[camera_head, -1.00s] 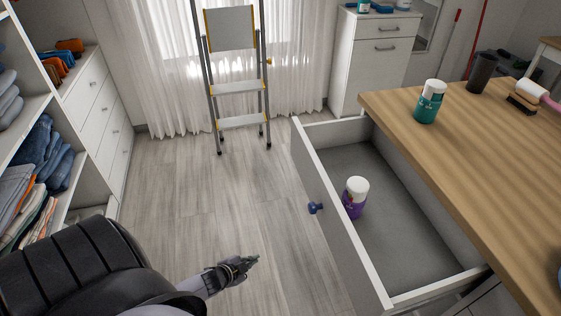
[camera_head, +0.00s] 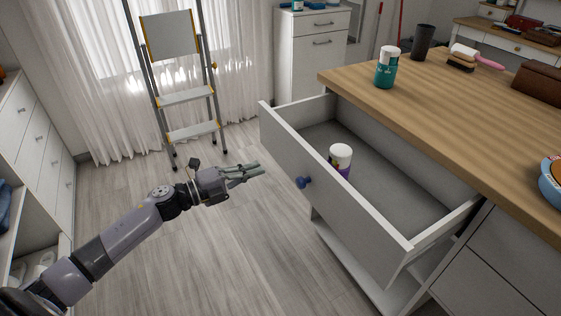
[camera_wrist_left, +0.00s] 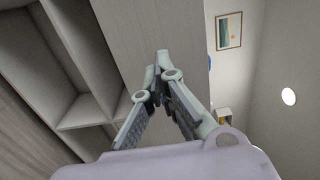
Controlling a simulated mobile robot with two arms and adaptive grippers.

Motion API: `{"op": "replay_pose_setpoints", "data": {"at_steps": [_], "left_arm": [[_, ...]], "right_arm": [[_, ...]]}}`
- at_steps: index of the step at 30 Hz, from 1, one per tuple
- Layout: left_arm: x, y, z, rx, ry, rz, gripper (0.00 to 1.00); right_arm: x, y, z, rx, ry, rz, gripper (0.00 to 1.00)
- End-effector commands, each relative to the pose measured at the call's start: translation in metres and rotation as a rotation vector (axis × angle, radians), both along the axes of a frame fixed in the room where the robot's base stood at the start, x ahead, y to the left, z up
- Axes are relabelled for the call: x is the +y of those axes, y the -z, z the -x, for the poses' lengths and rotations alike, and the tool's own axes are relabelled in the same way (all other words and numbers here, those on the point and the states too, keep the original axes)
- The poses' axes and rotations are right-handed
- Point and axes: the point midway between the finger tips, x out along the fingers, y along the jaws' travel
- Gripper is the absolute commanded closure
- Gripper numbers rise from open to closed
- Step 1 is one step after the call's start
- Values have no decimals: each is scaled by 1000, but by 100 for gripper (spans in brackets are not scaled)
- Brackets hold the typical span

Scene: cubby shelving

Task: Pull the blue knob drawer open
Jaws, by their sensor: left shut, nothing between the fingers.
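The drawer (camera_head: 345,215) with the blue knob (camera_head: 303,182) stands pulled well out from under the wooden counter. The knob sits on the drawer's white front, facing left. A bottle with a white cap and purple label (camera_head: 341,160) stands inside the drawer. My left gripper (camera_head: 257,169) is shut and empty. It is to the left of the drawer front, a little left of the knob and apart from it. In the left wrist view the closed fingers (camera_wrist_left: 163,62) meet at the tips, and the knob is not clearly seen. My right gripper is not in view.
The wooden counter (camera_head: 450,130) holds a teal bottle (camera_head: 386,68), a dark cup (camera_head: 423,42) and a brush (camera_head: 463,58). A stepladder (camera_head: 180,85) stands by the curtains. White drawers (camera_head: 35,130) line the left. The floor between is clear.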

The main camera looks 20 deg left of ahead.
Motion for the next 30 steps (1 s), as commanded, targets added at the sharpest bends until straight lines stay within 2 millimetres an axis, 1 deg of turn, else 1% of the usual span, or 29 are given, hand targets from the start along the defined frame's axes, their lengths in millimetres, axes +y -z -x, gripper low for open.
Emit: {"op": "replay_pose_setpoints", "data": {"at_steps": [1,6,12,18,30], "left_arm": [[-6,-2,-8,-3,0,2,100],[-25,-2,-33,-3,0,3,100],[-43,-1,-56,-1,-2,3,100],[-51,0,-66,1,-1,2,100],[-54,0,-69,0,-1,2,100]], "right_arm": [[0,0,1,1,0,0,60],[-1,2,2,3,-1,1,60],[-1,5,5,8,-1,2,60],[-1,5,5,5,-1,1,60],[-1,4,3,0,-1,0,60]]}}
